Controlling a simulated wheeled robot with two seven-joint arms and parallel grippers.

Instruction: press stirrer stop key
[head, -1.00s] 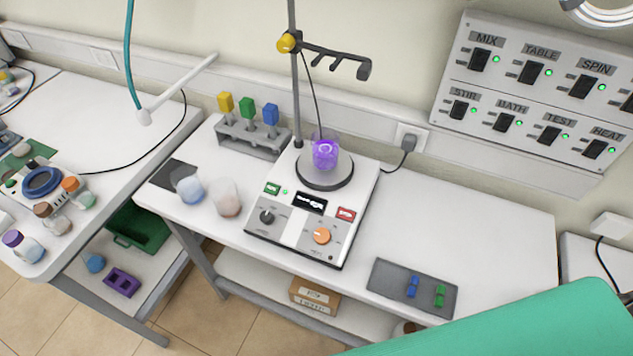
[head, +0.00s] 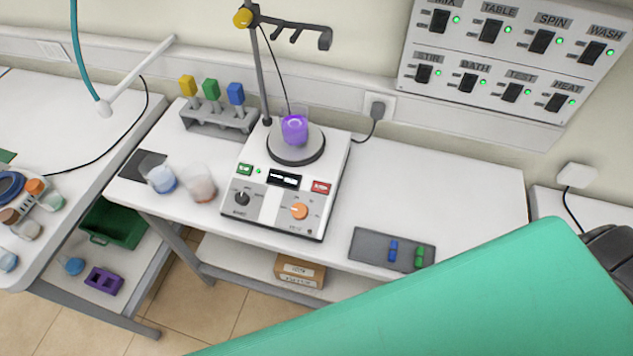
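The stirrer (head: 272,218) stands on the white bench, with a green key (head: 245,169) at its left and a red key (head: 321,187) at its right. A small dark display, a black knob (head: 242,198) and an orange knob (head: 299,211) are on its panel. The labels on the keys are too small to read. A beaker of purple liquid (head: 294,130) sits on the round dark plate. Neither gripper shows in the head view.
A large green arm cover of mine (head: 440,300) fills the lower right. Two glass jars (head: 160,178) stand left of the stirrer. A grey tray (head: 365,247) with blue and green pieces lies to its right. A rod with a hooked arm rises behind. The bench right of the stirrer is mostly clear.

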